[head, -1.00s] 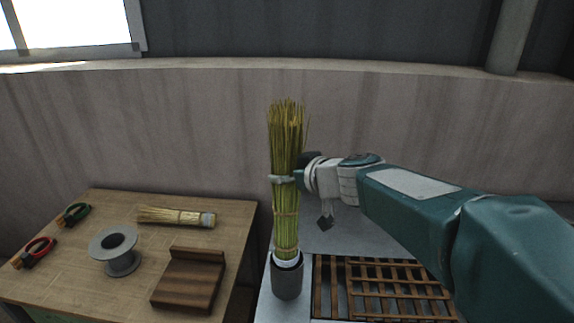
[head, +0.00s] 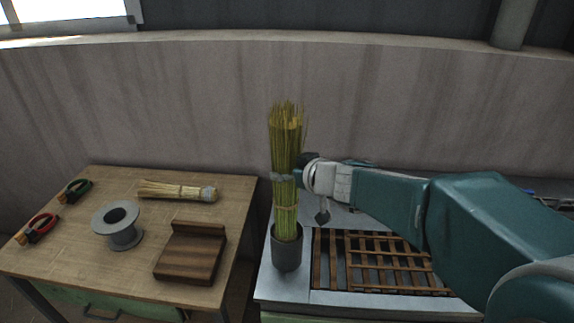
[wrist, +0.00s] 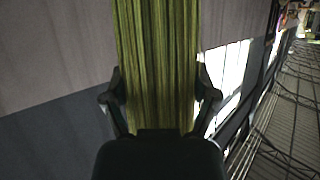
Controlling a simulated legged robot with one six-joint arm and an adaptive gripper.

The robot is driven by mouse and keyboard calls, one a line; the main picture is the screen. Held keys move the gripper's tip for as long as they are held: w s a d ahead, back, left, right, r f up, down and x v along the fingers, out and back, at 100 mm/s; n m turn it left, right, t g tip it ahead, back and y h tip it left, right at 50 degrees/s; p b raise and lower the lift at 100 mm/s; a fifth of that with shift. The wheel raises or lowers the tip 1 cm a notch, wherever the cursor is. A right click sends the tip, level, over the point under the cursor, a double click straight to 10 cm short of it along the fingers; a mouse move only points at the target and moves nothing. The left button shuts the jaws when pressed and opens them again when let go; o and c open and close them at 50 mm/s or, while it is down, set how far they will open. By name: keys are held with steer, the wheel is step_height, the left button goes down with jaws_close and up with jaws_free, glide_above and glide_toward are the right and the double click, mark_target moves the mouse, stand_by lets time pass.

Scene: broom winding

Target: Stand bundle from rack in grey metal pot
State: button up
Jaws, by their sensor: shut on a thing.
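A tall green-yellow straw bundle (head: 286,133) stands upright in the grey metal pot (head: 287,250), its lower end inside the rim. The pot stands on the left part of the light metal table. My gripper (head: 283,176) is shut around the bundle at about mid-height, coming from the right. In the wrist view the bundle (wrist: 158,60) runs between my two fingers, which sit on either side of it. The bundle's bottom is hidden inside the pot, so I cannot tell whether it touches the floor of the pot.
A brown slatted rack (head: 385,262) lies right of the pot. On the wooden table (head: 75,260) at left are a wire spool (head: 119,228), a dark wooden block (head: 190,255), a small straw bundle (head: 175,191) and red (head: 38,229) and green (head: 76,190) hand tools.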

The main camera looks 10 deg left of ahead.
steer(key=o, duration=1)
steer(key=shift+o, duration=0.2)
steer(key=shift+d, duration=0.1)
steer(key=v, duration=1.1)
steer(key=shift+s+d, duration=0.2)
steer(key=shift+s, duration=0.1)
steer(key=shift+r, duration=0.1)
steer(key=s+d+f+m+g+h, duration=0.1)
steer(key=s+d+f+m+h, duration=0.2)
steer(key=s+d, duration=0.5)
steer(key=s+d+f+m+g+h, duration=0.2)
steer(key=s+d+f+m+h, duration=0.2)
steer(key=s, duration=0.7)
steer(key=d+m+h, duration=0.2)
steer(key=d+h, duration=0.1)
steer(key=d, duration=0.1)
steer(key=shift+d+f+m, duration=0.15)
steer(key=shift+m, duration=0.15)
